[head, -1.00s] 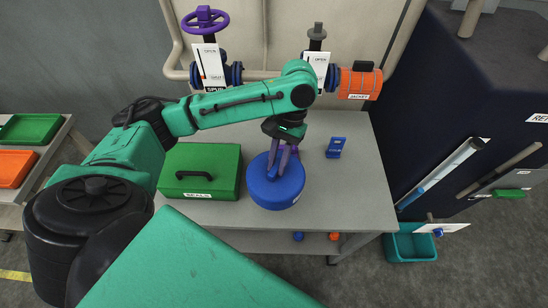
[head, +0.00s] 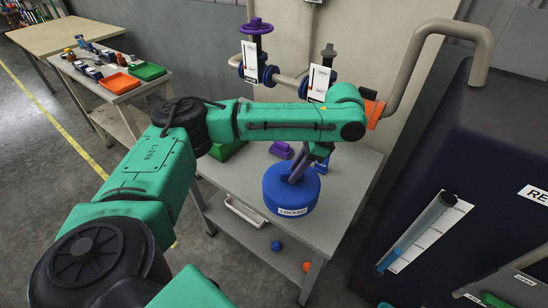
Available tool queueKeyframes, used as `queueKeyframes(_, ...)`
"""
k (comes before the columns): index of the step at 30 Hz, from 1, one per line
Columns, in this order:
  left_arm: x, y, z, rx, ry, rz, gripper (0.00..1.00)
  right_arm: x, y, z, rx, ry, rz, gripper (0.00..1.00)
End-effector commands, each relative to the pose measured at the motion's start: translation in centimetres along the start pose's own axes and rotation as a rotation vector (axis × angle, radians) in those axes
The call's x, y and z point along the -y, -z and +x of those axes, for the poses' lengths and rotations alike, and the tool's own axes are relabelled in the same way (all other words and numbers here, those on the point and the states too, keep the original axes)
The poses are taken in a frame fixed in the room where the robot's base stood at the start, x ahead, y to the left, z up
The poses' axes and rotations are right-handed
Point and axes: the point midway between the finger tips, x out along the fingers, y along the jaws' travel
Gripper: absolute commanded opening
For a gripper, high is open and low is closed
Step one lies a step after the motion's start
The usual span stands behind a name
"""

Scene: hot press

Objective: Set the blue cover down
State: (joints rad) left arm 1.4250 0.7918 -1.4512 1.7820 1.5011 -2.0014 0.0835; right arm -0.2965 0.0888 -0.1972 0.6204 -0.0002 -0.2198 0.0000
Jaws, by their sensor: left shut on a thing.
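The blue cover (head: 283,196) is a round drum shape with a LOCKED label on its front side. It is at the front part of the grey bench top (head: 346,190). My left gripper (head: 293,177) comes down from above and is shut on the top of the cover. The cover looks upright; its underside is hidden, so I cannot tell whether it touches the bench. My right gripper is not in view.
A purple block (head: 281,150) and a blue block (head: 320,164) are behind the cover. A green box (head: 228,150) is partly hidden by my arm. Valves with tags and an orange pipe part (head: 374,111) stand at the back. A dark cabinet (head: 450,140) is on the right.

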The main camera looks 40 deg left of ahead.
Motion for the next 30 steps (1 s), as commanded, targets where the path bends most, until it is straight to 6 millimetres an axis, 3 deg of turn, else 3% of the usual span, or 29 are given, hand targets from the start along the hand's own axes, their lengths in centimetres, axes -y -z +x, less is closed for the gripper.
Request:
queueKeyframes(1, 1.5, -0.4, 0.1, -0.001, 0.060, 0.130, 0.00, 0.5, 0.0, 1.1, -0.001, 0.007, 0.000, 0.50)
queueKeyframes(6, 6.3, -3.0, -1.2, -0.003, 0.270, 0.644, 0.00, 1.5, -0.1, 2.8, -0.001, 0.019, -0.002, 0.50)
queueKeyframes(12, 10.5, -6.4, -2.8, -0.007, 0.477, 1.155, 0.00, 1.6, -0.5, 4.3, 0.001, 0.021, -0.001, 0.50)
queueKeyframes(18, 13.7, -10.2, -4.6, -0.005, 0.647, 1.547, 0.00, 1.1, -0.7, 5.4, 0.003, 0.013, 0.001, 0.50)
queueKeyframes(21, 14.3, -11.2, -5.1, -0.006, 0.688, 1.649, 0.00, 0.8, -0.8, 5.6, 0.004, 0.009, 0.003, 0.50)
queueKeyframes(25, 14.4, -10.7, -3.3, -0.005, 0.693, 1.686, 0.00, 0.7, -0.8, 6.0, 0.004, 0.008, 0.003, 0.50)
queueKeyframes(30, 14.3, -8.6, 1.9, -0.005, 0.689, 1.688, 0.00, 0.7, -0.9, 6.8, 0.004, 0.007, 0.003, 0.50)
